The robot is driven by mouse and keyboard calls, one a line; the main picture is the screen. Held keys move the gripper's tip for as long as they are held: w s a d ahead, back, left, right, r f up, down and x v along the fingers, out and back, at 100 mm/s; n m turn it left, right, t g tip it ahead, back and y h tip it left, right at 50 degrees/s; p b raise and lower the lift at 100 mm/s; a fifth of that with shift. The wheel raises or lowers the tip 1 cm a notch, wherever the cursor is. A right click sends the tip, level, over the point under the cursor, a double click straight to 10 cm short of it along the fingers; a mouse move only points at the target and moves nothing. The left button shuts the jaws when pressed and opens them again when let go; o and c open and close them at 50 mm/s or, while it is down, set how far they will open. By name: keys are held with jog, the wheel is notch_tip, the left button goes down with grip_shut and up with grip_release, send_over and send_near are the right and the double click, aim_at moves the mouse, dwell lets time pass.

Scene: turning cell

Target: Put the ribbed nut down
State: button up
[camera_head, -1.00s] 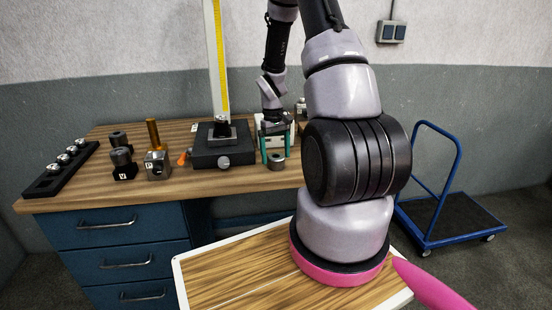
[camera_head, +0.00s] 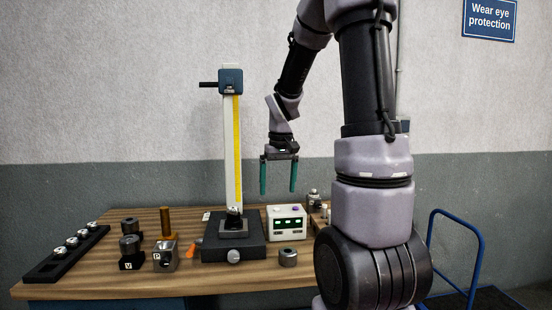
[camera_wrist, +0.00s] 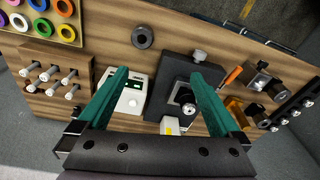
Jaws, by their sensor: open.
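A dark grey ring-shaped nut (camera_head: 288,257), which I take to be the ribbed nut, sits flat on the wooden bench top near the front edge, to the right of the black gauge base. Its ribs are too small to make out. It also shows in the wrist view (camera_wrist: 142,37), at the top, beyond my fingertips. My gripper (camera_head: 278,193) is open and empty, raised well above the bench with both teal fingers pointing down. In the wrist view my gripper (camera_wrist: 158,75) has its fingers spread wide with nothing between them.
A height gauge (camera_head: 235,254) with a tall column stands left of the nut. A white box with displays (camera_head: 286,213) stands behind the nut.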

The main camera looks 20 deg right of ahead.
jog(key=s+a+r+m+t+y, duration=0.1)
jog(key=s+a+r+t, duration=0.2)
jog(key=s+r, duration=0.4)
jog(key=s+a+r+m+t+y, duration=0.1)
jog(key=s+a+r, duration=0.4)
jog(key=s, duration=0.5)
jog(key=shift+a+r+m+t, duration=0.2)
jog(key=shift+r+m+t, duration=0.3)
jog(key=shift+r+t, duration=0.4)
